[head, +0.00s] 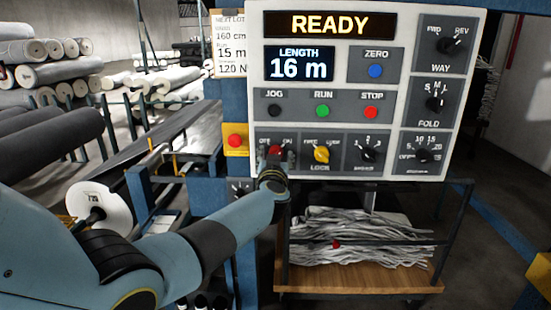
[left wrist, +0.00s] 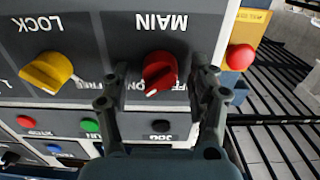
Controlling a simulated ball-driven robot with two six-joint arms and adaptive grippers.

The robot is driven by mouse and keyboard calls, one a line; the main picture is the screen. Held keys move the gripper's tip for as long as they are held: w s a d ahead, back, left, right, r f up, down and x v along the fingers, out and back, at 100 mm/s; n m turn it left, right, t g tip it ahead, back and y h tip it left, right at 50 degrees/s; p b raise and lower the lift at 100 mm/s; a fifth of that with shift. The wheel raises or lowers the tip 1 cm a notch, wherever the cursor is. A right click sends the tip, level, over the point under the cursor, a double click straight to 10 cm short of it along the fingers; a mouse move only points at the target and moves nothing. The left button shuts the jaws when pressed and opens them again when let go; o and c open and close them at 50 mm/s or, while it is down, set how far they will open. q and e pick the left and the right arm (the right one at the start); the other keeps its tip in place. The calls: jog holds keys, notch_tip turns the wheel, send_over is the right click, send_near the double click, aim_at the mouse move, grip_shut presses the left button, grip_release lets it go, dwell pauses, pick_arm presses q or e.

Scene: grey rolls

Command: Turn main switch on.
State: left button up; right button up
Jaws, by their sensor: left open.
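The main switch is a red rotary knob (head: 277,150) at the lower left of the white control panel (head: 391,110), with OFF and ON printed above it. In the left wrist view the panel is upside down, and the red knob (left wrist: 159,70) is under the MAIN label. A white mark shows at its lower edge; I cannot tell firmly which label it points to. My left gripper (head: 274,168) is in front of the knob and partly hides it. Its open fingers (left wrist: 160,92) stand either side of the knob; contact is unclear. My right gripper is not in view.
The yellow lock knob (head: 321,154) is beside the main switch. A red button on a yellow plate (head: 235,141) is at the left. JOG (head: 274,110), RUN (head: 322,111) and STOP (head: 370,112) buttons are above. The display (head: 330,24) reads READY. A scrap cart (head: 360,281) stands below.

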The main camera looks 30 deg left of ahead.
pick_arm(q)
jog(key=v, duration=1.2)
